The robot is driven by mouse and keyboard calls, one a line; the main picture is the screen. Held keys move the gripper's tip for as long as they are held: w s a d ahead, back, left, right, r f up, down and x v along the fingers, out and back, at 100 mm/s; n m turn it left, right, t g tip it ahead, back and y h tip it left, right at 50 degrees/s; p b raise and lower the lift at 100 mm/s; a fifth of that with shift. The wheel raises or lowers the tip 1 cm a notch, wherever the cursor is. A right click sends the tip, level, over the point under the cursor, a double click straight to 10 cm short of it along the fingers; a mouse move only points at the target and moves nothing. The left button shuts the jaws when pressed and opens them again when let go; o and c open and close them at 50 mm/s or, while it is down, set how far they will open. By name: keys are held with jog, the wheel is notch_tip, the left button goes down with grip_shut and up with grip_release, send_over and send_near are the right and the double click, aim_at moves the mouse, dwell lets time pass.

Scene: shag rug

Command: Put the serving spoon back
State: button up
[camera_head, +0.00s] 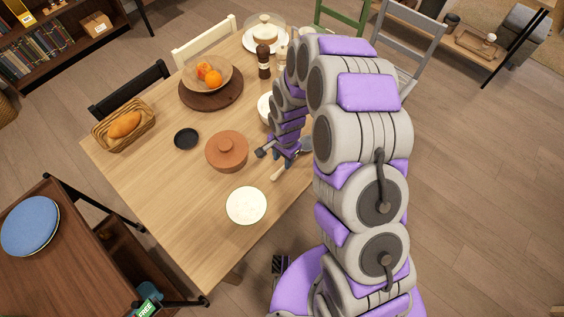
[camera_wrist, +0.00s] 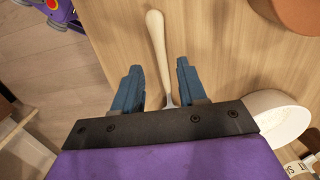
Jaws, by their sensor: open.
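The serving spoon, with a cream handle (camera_head: 279,173) and a metal neck, lies on the wooden table near its right edge. In the wrist view its handle (camera_wrist: 156,45) points away from my gripper, and the neck passes between the two blue fingers. The bowl end is hidden under my gripper in that view. My gripper (camera_head: 283,157) is open over the spoon, and the wrist view shows a gap on both sides of the neck between the fingertips (camera_wrist: 158,75). I cannot tell the exact height of the fingers above the table.
A lidded terracotta pot (camera_head: 227,152) stands left of my gripper, with a white plate (camera_head: 246,205) in front. A white bowl (camera_wrist: 280,116) is close by at right in the wrist view. A small black dish (camera_head: 186,138), bread basket (camera_head: 122,140) and fruit bowl (camera_head: 207,86) stand farther left and back.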

jog(key=s+d+r+n+p, duration=0.15)
jog(key=s+d+r, duration=0.35)
jog(key=r, duration=0.7)
jog(key=s+d+r+n+b, duration=0.15)
jog(key=s+d+r, duration=0.3)
jog(key=r, duration=0.65)
jog(key=s+d+r+n, duration=0.2)
jog(key=s+d+r, duration=0.1)
jog(key=s, duration=0.6)
jog(key=s+d+r+n+g+p, duration=0.1)
jog(key=s+d+r, duration=0.3)
jog(key=s, duration=0.6)
jog(key=shift+d+r+n, duration=0.2)
jog(key=shift+r+n, duration=0.6)
jog(key=shift+r, duration=0.1)
